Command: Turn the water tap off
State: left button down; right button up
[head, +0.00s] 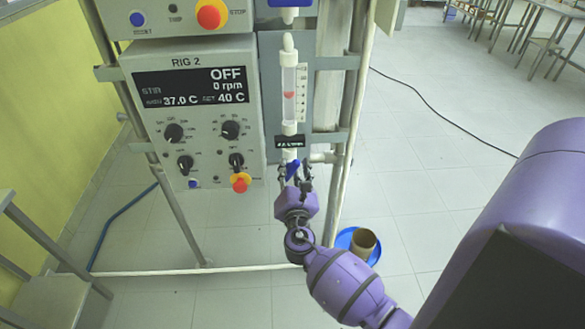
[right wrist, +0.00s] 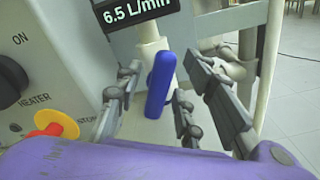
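The water tap's blue lever handle (head: 292,169) is below the clear flow meter (head: 289,95) on the rig. In the right wrist view the handle (right wrist: 160,84) stands nearly upright, slightly tilted, below a black display (right wrist: 136,14) reading 6.5 L/min. My right gripper (head: 296,178) is just under the display, at the handle. In the right wrist view its fingers (right wrist: 153,100) are spread on both sides of the handle, with visible gaps; I see no firm grip. My left gripper is not in view.
The RIG 2 control panel (head: 205,150) with knobs is left of the tap; its yellow-and-red stop button (head: 240,182) is close to my gripper. Metal frame posts (head: 347,150) rise at the right.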

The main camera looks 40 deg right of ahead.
jog(key=shift+w+d, duration=0.2)
jog(key=shift+w, duration=0.1)
grip_shut()
jog(key=shift+f, duration=0.1)
